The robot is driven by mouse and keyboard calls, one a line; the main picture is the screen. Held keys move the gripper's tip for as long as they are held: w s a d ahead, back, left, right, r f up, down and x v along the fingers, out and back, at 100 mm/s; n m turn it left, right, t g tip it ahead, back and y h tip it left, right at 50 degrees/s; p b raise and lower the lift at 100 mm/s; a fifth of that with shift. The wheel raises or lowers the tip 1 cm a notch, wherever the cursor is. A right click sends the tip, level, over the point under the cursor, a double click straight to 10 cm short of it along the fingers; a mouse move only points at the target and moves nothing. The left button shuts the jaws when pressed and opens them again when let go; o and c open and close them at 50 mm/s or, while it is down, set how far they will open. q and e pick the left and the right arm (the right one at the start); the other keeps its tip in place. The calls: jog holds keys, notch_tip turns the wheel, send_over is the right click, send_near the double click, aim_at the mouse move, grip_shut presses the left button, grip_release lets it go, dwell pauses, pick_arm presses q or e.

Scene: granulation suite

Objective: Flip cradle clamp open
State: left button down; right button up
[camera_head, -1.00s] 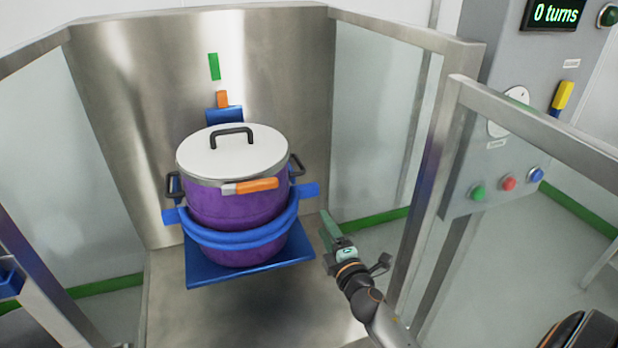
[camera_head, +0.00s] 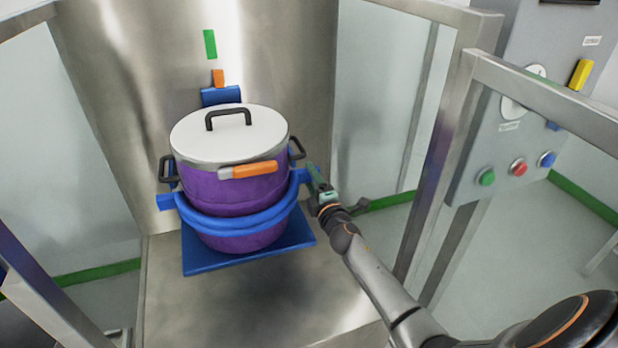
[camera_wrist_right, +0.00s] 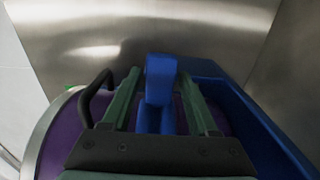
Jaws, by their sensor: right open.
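A purple drum (camera_head: 235,192) with a white lid (camera_head: 228,138) and black handles sits in the blue cradle (camera_head: 240,222) against the steel back wall. A blue clamp band goes around the drum's front, and an orange-tipped lever (camera_head: 255,169) lies across the drum under the lid rim. My right gripper (camera_head: 314,175) is at the right end of the band. In the right wrist view, my gripper's green fingers (camera_wrist_right: 165,100) are open, one on each side of an upright blue tab (camera_wrist_right: 160,85). Contact cannot be told. My left gripper is not seen.
Steel posts and a rail (camera_head: 545,95) stand right of my right arm. Behind them is a control panel (camera_head: 515,150) with green, red and blue buttons. A black drum handle (camera_wrist_right: 95,95) is close left of my fingers in the right wrist view.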

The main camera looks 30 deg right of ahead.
jog(key=shift+x, duration=1.05)
jog(key=shift+c, duration=0.3)
grip_shut()
dwell(0.4)
